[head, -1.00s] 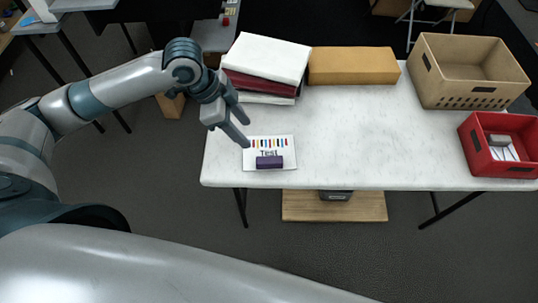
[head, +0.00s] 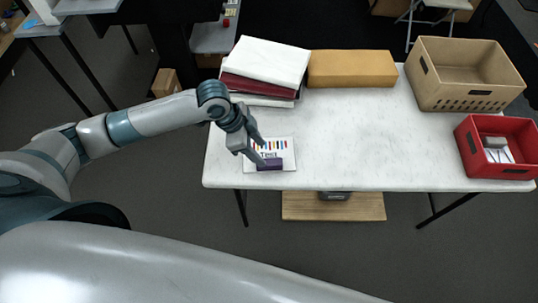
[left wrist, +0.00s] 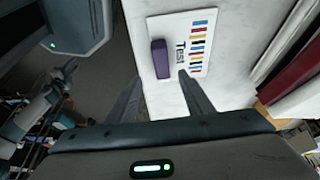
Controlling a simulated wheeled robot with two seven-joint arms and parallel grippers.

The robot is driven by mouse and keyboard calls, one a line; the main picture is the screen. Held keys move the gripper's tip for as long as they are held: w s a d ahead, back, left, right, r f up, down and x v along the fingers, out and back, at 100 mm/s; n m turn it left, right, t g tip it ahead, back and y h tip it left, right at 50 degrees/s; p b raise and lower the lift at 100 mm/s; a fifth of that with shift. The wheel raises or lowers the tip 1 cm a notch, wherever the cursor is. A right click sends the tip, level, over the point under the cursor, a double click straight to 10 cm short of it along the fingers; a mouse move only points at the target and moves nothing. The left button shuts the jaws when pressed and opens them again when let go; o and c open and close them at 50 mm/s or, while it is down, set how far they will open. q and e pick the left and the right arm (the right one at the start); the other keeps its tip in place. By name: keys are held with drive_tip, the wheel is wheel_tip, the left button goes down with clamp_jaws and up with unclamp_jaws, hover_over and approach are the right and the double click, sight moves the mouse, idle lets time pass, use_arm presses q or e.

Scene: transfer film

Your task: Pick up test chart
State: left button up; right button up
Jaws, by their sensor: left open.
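The test chart (head: 284,146) is a white sheet with colored bars and the word Test, lying flat near the table's front left corner. It also shows in the left wrist view (left wrist: 181,22). A dark purple block (head: 270,165) rests on the chart's front part; it shows in the left wrist view (left wrist: 160,60) too. My left gripper (head: 262,157) is open and empty over the chart, its fingers partly covering the lettering. In the left wrist view the two fingertips (left wrist: 158,76) point toward the block, one on each side. Contact cannot be told. My right gripper is out of view.
On the white table (head: 350,140), a stack of white and dark red items (head: 265,65) and an orange-brown box (head: 350,68) stand behind the chart. A tan crate (head: 440,95) and a red bin (head: 475,165) stand at the right. The table's middle is clear.

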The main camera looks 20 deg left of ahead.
sight(269, 162)
use_arm(q)
drive_tip(key=shift+x, duration=1.3)
drive_tip(key=shift+p, duration=0.3)
drive_tip(key=shift+w+d+f+p, duration=0.1)
drive_tip(key=shift+d+f+p, duration=0.05)
drive_tip(key=shift+f+p, duration=0.4)
drive_tip(key=p+x, duration=0.1)
drive_tip(key=x, duration=0.2)
drive_tip(key=shift+w+f, duration=0.1)
drive_tip(key=shift+f, duration=0.4)
drive_tip(key=c, duration=1.2)
